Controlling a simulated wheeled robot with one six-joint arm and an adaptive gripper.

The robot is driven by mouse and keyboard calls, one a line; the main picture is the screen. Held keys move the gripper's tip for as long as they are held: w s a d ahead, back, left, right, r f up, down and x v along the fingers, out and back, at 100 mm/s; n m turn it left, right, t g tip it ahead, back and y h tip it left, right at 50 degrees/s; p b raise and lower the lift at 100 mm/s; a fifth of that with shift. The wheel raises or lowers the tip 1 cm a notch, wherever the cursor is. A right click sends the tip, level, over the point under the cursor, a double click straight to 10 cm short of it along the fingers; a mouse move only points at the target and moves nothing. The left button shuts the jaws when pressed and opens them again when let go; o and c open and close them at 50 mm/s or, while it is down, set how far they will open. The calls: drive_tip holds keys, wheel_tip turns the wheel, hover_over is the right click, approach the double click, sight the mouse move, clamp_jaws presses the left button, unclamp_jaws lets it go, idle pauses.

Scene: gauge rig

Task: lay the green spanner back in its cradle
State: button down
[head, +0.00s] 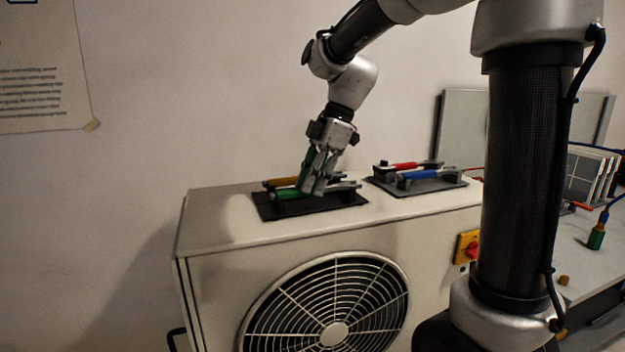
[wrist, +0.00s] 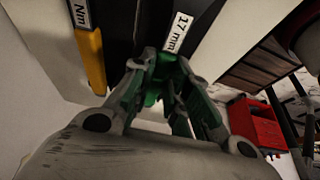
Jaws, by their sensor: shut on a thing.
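The green spanner (head: 287,194) is at the front of a dark cradle plate (head: 325,211) on top of a pale fan unit. My gripper (head: 314,187) points down over the plate and is shut on the green spanner. Green shows between the fingers in the wrist view (wrist: 151,98), but the fingers hide much of the spanner. I cannot tell whether the spanner rests fully in the cradle. A yellow-handled tool (head: 279,182) lies just behind it; its handle also shows in the wrist view (wrist: 90,60).
A second dark plate (head: 440,186) to the right holds a red-handled tool (head: 403,166) and a blue-handled tool (head: 418,175). The fan unit (head: 225,220) has bare top at its left. A bench with a green-bodied item (head: 596,238) stands at the far right.

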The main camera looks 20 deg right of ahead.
drive_tip(key=c, duration=1.3)
unclamp_jaws()
drive_tip(key=v, duration=1.2)
